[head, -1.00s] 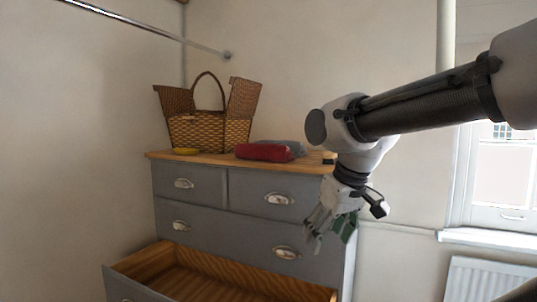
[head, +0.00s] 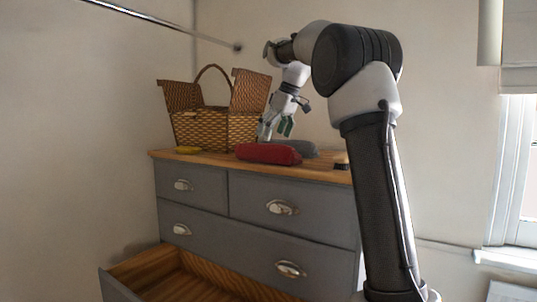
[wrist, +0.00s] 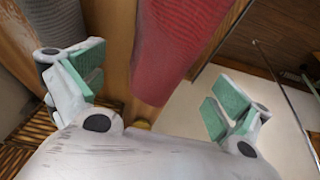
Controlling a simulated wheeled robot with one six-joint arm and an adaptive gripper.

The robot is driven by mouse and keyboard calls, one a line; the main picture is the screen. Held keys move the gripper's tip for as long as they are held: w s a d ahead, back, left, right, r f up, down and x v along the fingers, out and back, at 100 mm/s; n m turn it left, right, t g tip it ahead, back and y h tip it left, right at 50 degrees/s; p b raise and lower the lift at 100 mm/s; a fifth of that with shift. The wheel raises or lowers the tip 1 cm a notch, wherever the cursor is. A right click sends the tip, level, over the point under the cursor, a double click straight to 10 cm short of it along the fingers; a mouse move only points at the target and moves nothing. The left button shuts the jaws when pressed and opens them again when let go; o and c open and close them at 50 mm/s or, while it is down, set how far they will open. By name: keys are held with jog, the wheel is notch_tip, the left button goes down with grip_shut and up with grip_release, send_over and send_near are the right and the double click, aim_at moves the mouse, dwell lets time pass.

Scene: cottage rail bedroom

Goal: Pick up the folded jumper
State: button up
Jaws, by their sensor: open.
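Two soft folded bundles lie side by side on the wooden top of the dresser: a red one (head: 268,154) in front and a grey one (head: 303,147) behind it. I cannot tell for sure which is the jumper. My gripper (head: 275,129) is open and empty, pointing down just above the far side of the bundles, beside the basket. In the wrist view the red bundle (wrist: 178,45) runs between the spread fingers of my gripper (wrist: 155,90), and the ribbed grey bundle (wrist: 62,22) is at upper left behind the left finger. No contact is clear.
A wicker basket (head: 215,130) with raised lids stands at the left of the dresser (head: 290,240). A small yellow thing (head: 187,150) lies before it. A small dark item (head: 341,166) sits near the right edge. The bottom drawer (head: 190,278) is pulled out.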

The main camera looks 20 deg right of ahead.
aim_at(268, 151)
jog(key=x, duration=0.6)
jog(key=shift+w+d+f, duration=0.2)
jog(key=c, duration=1.1)
